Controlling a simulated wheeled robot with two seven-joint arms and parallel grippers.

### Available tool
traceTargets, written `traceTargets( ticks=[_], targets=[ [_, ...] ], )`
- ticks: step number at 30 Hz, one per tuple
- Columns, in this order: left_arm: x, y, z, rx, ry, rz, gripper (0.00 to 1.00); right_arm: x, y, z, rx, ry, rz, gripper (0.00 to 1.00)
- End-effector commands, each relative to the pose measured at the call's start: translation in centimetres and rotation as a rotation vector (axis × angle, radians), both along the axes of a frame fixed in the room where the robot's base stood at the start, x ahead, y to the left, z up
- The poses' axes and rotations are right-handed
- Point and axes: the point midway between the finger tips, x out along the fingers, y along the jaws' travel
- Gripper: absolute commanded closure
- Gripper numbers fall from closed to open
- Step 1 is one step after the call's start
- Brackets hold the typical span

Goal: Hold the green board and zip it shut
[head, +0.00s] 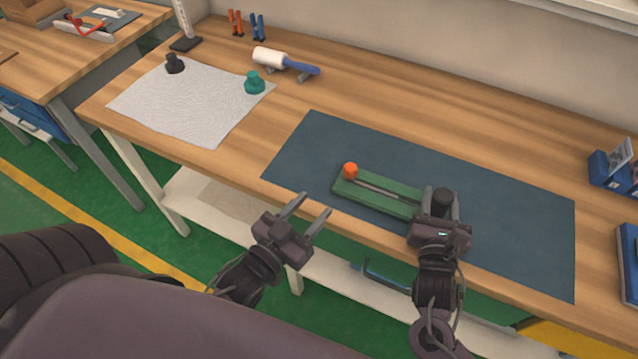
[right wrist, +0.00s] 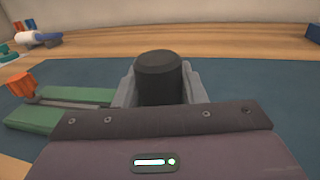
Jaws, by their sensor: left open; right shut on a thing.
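The green board (head: 375,197) lies on the dark blue mat (head: 500,215), with a grey strip (head: 385,193) running along its top. An orange knob (head: 350,171) stands at its left end; the knob also shows in the right wrist view (right wrist: 21,84). My right gripper (head: 442,192) is shut on a black cylinder (right wrist: 161,75) at the right end of the board. The gripper hides that end and the cylinder's foot. My left gripper (head: 316,204) is open and empty, in front of the table's front edge, to the left of and nearer than the board.
A pale textured sheet (head: 180,108) at left carries a black knob (head: 174,64) and a teal knob (head: 254,83). A blue-handled roller (head: 290,62) and pliers (head: 257,26) lie behind. Blue holders (head: 606,170) stand at far right. The mat right of my right gripper is bare.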

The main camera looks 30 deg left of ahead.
Motion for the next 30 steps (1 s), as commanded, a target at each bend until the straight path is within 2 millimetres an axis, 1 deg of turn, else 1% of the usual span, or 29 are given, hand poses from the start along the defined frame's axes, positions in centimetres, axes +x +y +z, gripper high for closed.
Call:
traceTargets(
  ticks=[1, 6, 14, 17, 20, 27, 30],
  targets=[
    [0.0, 0.0, 0.0, 0.000, 0.000, 0.000, 0.55, 0.0, 0.0, 0.2, 0.003, -0.003, 0.000, 0.59],
    [0.0, 0.0, 0.0, 0.000, 0.000, 0.000, 0.55, 0.0, 0.0, 0.1, 0.001, -0.002, 0.000, 0.38],
    [0.0, 0.0, 0.0, 0.000, 0.001, 0.000, 0.55, 0.0, 0.0, 0.0, 0.000, 0.000, 0.000, 0.38],
    [0.0, 0.0, 0.0, 0.000, 0.001, 0.000, 0.55, -0.6, -0.1, 0.0, 0.001, 0.001, 0.001, 0.38],
    [0.0, 0.0, 0.0, 0.000, 0.001, 0.000, 0.55, -2.0, -0.4, -0.1, 0.000, 0.002, 0.002, 0.38],
    [0.0, 0.0, 0.0, 0.000, 0.001, 0.000, 0.55, -7.1, -1.4, -0.1, 0.000, 0.004, 0.002, 0.38],
    [0.0, 0.0, 0.0, 0.000, 0.000, 0.000, 0.55, -8.9, -1.8, -0.1, 0.001, 0.003, 0.001, 0.38]
  ],
)
